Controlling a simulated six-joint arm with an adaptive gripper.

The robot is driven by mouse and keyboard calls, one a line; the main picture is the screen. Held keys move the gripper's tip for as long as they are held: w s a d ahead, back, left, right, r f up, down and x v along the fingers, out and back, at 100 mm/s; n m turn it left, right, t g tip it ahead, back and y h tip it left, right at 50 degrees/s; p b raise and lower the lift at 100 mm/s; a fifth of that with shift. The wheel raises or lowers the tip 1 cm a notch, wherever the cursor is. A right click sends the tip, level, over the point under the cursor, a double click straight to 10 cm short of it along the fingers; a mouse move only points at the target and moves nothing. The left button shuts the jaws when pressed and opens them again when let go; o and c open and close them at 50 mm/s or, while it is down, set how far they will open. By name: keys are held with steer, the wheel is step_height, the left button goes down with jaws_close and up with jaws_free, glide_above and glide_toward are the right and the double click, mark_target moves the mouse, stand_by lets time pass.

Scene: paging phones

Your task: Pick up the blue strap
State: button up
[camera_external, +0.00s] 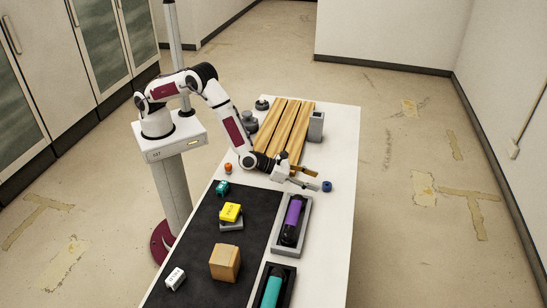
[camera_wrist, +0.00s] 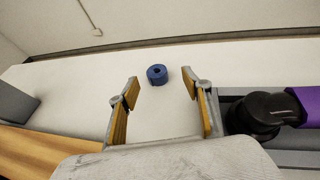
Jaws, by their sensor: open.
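The blue strap (camera_external: 327,186) is a small dark blue roll on the white table near its right edge. In the wrist view the rolled strap (camera_wrist: 157,74) lies ahead of the fingertips, between their lines and left of centre. My gripper (camera_external: 308,179) is low over the table, just left of the strap. In the wrist view my gripper (camera_wrist: 162,86) has its two fingers spread wide with nothing between them. The strap appears apart from both fingers.
Wooden slats (camera_external: 285,125) and a grey block (camera_external: 316,126) stand behind. A black mat (camera_external: 200,250) holds several small boxes. The table (camera_external: 341,140) is bare around the strap.

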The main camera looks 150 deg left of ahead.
mark_target(330, 186)
steer(key=shift+x, duration=1.1)
steer(key=shift+a+f, duration=0.1)
steer(key=shift+a, duration=0.05)
steer(key=shift+w+a+f, duration=0.15)
steer(key=shift+a+f, duration=0.2)
steer(key=shift+a, duration=0.2)
steer(key=shift+w+a+f, duration=0.15)
steer(key=shift+a+f, duration=0.25)
steer(key=shift+a, duration=0.2)
steer(key=shift+x, duration=1.1)
steer(key=c, duration=0.9)
